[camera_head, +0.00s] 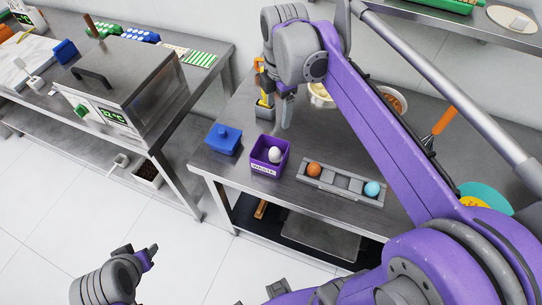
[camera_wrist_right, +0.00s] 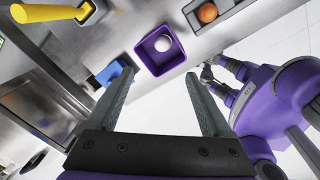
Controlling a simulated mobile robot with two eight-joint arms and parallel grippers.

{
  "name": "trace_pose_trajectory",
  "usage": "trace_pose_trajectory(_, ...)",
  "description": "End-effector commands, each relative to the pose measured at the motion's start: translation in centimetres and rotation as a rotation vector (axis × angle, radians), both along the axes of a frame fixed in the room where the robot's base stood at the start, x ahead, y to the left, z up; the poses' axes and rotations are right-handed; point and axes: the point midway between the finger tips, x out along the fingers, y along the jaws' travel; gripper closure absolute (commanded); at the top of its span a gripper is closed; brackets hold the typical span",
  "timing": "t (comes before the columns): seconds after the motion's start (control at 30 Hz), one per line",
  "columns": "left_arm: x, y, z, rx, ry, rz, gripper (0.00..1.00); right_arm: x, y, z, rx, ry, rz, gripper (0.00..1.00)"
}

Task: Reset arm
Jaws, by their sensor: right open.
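My right arm reaches across the metal table in the head view, with its gripper (camera_head: 287,112) pointing down above the table. In the right wrist view the two dark fingers of the right gripper (camera_wrist_right: 160,80) stand wide apart with nothing between them. Beyond the fingertips are a purple bin (camera_wrist_right: 147,57) with a white ball in it and a blue lidded box (camera_wrist_right: 112,72). My left gripper (camera_head: 148,254) is low at the bottom left of the head view, over the floor and away from the tables. Its fingers are too small to read.
The table holds the purple bin (camera_head: 258,165), the blue box (camera_head: 223,139) and a grey rack (camera_head: 341,181) with an orange and a light-blue ball. A yellow-handled tool (camera_head: 262,84) stands close beside the right gripper. A metal heater box (camera_head: 122,82) is on the left bench.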

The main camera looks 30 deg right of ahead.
Motion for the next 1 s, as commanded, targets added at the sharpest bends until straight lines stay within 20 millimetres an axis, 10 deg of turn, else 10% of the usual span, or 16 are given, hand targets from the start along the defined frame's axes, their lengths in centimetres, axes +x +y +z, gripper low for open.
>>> trace_pose_trajectory(0.7, 0.0, 0.0, 0.1, 0.000, -0.001, 0.000, 0.50, -0.3, 0.1, 1.4, 0.000, -0.005, -0.018, 0.16)
trace_pose_trajectory(1.0, 0.0, 0.0, 0.1, 0.000, -0.001, 0.000, 0.50, -5.0, 3.1, -3.5, 0.067, -0.159, -0.554, 0.16)
